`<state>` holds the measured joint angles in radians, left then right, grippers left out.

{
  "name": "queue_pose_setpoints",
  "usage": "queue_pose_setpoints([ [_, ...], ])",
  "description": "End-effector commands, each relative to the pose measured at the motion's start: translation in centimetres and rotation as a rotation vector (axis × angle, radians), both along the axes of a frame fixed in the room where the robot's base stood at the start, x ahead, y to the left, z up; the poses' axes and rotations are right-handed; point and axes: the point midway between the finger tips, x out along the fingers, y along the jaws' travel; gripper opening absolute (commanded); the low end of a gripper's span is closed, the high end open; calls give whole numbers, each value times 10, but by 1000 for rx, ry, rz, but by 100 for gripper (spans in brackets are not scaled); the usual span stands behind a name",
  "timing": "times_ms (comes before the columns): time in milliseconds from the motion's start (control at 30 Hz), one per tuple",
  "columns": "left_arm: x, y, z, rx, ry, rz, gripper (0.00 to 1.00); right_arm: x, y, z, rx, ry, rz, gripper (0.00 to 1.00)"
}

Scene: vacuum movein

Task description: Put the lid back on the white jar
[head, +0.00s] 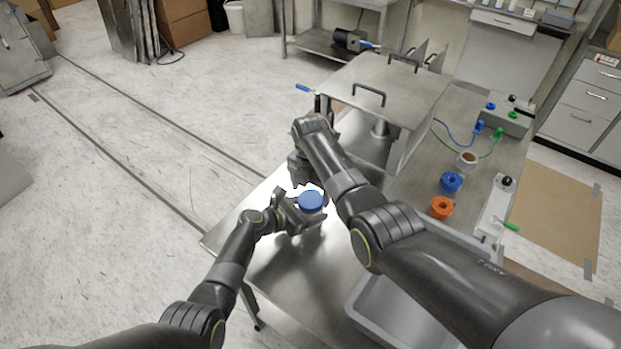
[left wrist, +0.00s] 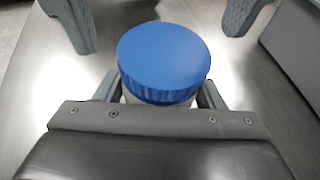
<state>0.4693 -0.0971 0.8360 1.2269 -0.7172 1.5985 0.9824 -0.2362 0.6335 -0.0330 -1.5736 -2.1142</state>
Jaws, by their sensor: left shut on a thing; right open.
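The blue lid (left wrist: 163,60) sits on top of the white jar (left wrist: 135,98), looking level in the left wrist view. Only a small pale strip of the jar shows below the lid. I cannot tell how tightly the lid is seated. The lid also shows in the head view (head: 311,201), above the metal table. My left gripper (head: 297,214) is shut on the jar, with a finger on each side below the lid. My right gripper (head: 300,178) is open beside the lid. Its spread fingers (left wrist: 160,15) show at the top of the left wrist view, apart from the lid.
A metal box with black handles (head: 375,85) stands behind my arms. Blue (head: 451,181) and orange (head: 441,207) ring-shaped parts, a small cup (head: 467,160) and control boxes lie to the right. A grey tray (head: 365,306) is in front. The table's left end is clear.

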Motion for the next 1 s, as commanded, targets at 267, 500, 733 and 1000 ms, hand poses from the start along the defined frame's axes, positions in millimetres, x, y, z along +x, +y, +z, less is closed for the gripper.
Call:
queue_pose_setpoints([
  [267, 0, 0, 0, 1, 1, 0, 0, 0, 0, -21, -1, 1, -1, 79],
  [500, 0, 0, 0, 1, 1, 0, 0, 0, 0, -24, 1, -1, -1, 79],
  [733, 0, 0, 0, 1, 1, 0, 0, 0, 0, -24, 0, -1, -1, 70],
  [1000, 0, 0, 0, 1, 1, 0, 0, 0, 0, -24, 0, 0, -1, 34],
])
